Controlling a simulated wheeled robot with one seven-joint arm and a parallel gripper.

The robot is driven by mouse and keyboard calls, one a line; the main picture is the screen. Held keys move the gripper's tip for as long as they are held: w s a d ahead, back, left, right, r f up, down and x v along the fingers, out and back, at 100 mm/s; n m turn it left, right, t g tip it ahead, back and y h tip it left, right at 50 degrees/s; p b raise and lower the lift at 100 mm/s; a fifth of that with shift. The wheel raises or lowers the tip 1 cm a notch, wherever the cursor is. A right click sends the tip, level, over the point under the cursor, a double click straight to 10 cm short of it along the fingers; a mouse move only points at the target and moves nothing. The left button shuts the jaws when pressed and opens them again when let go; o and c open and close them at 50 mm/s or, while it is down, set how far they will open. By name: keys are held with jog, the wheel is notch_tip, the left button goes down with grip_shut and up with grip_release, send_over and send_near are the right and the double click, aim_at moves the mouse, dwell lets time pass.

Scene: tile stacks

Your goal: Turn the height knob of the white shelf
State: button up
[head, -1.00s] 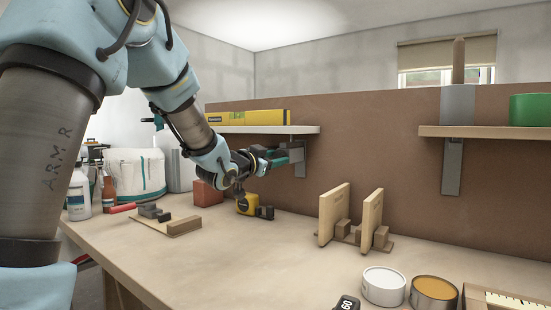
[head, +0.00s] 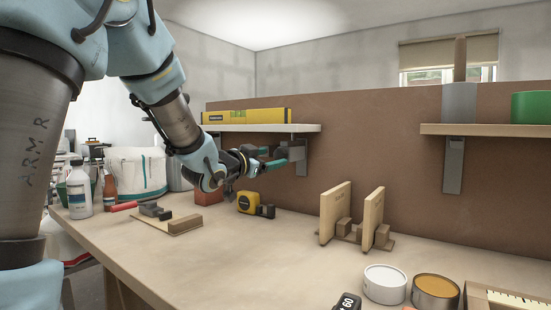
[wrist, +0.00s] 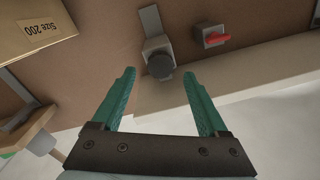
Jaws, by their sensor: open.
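The white shelf (head: 262,128) is on the brown back panel in the head view, with a grey bracket (head: 302,165) under its right end. In the wrist view a dark round knob (wrist: 161,66) sits on a light mount at the end of a grey bracket strip (wrist: 151,20). My gripper (head: 279,157) is just below the shelf, beside the bracket. In the wrist view my gripper (wrist: 158,74) is open, its teal fingers on either side of the knob's line. The knob appears ahead of the fingertips; contact cannot be told.
A red switch-like part (wrist: 217,39) is right of the knob. A yellow box (head: 248,116) lies on the shelf. A tape measure (head: 250,203) and wooden stand (head: 335,213) are on the bench (head: 225,250). A wooden shelf (head: 490,130) is at right.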

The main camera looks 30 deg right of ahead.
jog(key=v, duration=0.7)
dwell(0.3)
